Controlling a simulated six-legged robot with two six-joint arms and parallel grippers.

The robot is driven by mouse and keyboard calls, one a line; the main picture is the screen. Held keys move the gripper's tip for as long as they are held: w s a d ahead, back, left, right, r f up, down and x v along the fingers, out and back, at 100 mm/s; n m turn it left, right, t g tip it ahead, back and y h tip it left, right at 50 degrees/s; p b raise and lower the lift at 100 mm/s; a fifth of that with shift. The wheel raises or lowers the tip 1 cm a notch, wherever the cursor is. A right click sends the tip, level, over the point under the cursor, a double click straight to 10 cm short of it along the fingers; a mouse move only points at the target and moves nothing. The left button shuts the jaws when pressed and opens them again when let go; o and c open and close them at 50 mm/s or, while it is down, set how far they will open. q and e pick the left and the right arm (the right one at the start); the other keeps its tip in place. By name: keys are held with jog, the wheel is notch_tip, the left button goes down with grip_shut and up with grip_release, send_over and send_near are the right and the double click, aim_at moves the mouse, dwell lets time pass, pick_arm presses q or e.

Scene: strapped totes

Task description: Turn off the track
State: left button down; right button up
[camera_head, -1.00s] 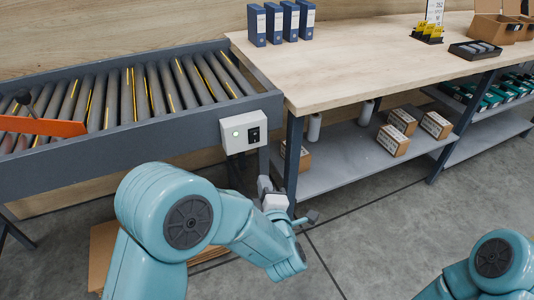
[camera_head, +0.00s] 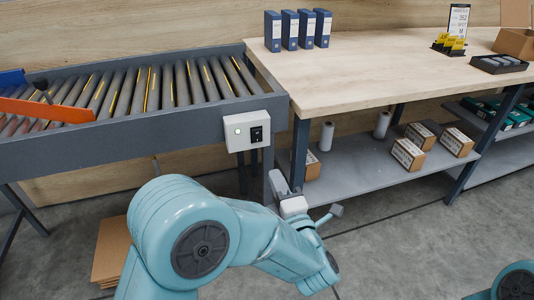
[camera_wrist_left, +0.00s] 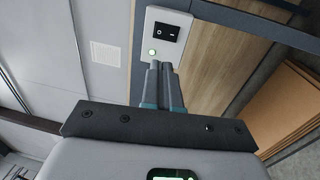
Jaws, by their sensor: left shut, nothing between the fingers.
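The track is a grey roller conveyor (camera_head: 110,142) at the left of the head view. On its right end is a white control box (camera_head: 248,129) with a black rocker switch (camera_head: 257,134) and a small round lamp. In the left wrist view the rocker switch (camera_wrist_left: 166,32) and the lamp (camera_wrist_left: 152,52) show just beyond the fingertips; the lamp looks faintly green there, pale in the head view. My left gripper (camera_head: 279,182) is below and right of the box, shut and empty. Its shut fingers (camera_wrist_left: 160,66) point at the box; contact cannot be told.
An orange bar (camera_head: 45,110) lies across the rollers, with a blue thing (camera_head: 12,78) behind it. A wooden table (camera_head: 370,75) with blue binders (camera_head: 297,30) stands to the right. Cartons (camera_head: 408,153) sit on its lower shelf. Flat cardboard (camera_head: 112,250) lies on the floor.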

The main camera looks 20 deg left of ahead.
aim_at(256, 133)
pick_arm(q)
jog(key=x, duration=1.3)
jog(key=shift+w+a, duration=0.2)
jog(key=shift+w+a+b, duration=0.1)
jog(key=shift+b, duration=0.35)
jog(key=shift+r, duration=0.2)
